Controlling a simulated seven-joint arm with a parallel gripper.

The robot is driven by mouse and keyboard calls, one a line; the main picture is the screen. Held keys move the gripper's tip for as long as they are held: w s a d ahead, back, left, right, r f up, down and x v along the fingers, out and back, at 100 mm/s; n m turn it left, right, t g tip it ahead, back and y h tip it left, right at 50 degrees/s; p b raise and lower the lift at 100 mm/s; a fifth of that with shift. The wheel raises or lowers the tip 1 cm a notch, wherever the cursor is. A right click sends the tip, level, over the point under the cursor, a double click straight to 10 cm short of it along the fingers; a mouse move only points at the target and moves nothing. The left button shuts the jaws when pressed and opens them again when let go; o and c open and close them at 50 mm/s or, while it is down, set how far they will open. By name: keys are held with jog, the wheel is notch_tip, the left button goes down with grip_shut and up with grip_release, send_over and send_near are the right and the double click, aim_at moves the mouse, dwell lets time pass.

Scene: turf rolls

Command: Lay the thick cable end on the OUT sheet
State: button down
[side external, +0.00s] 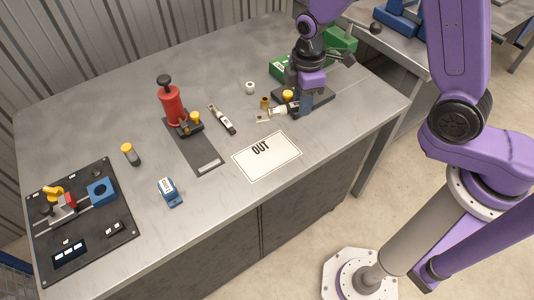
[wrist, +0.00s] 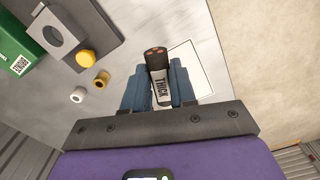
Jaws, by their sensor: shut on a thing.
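The thick cable end is a short black piece with a white THICK label (wrist: 162,92) and copper-coloured cores at its tip. My gripper (wrist: 160,84) is shut on it, one blue finger on each side. In the side view my gripper (side external: 301,102) is at the right of the bench, with the white-labelled cable end (side external: 280,111) sticking out to its left. The white OUT sheet (side external: 285,164) lies flat near the front edge, below and left of my gripper. In the wrist view the sheet (wrist: 206,72) shows beyond and right of the cable end, partly hidden by my finger.
A yellow-capped fixture (side external: 288,95), brass ring (side external: 265,102), white ring (side external: 250,88) and green box (side external: 280,67) are close to my gripper. Left of the sheet are another labelled piece (side external: 222,119), a red press (side external: 170,105) and a blue block (side external: 170,192). A black fixture board (side external: 110,235) lies far left.

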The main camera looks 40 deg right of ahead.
aim_at(281, 147)
jog(key=shift+a+f+n, duration=0.65)
jog(key=shift+a+f, duration=0.35)
jog(key=shift+f, duration=0.65)
jog(key=shift+a+f+n, duration=0.7)
jog(key=shift+a+f, duration=0.25)
jog(key=shift+f, duration=0.7)
jog(key=shift+a+f+n, duration=0.65)
jog(key=shift+a+f, duration=0.35)
jog(key=shift+f, duration=0.65)
jog(key=shift+f, duration=0.1)
jog(key=c, duration=0.9)
grip_release()
jog(key=shift+r, duration=6.1)
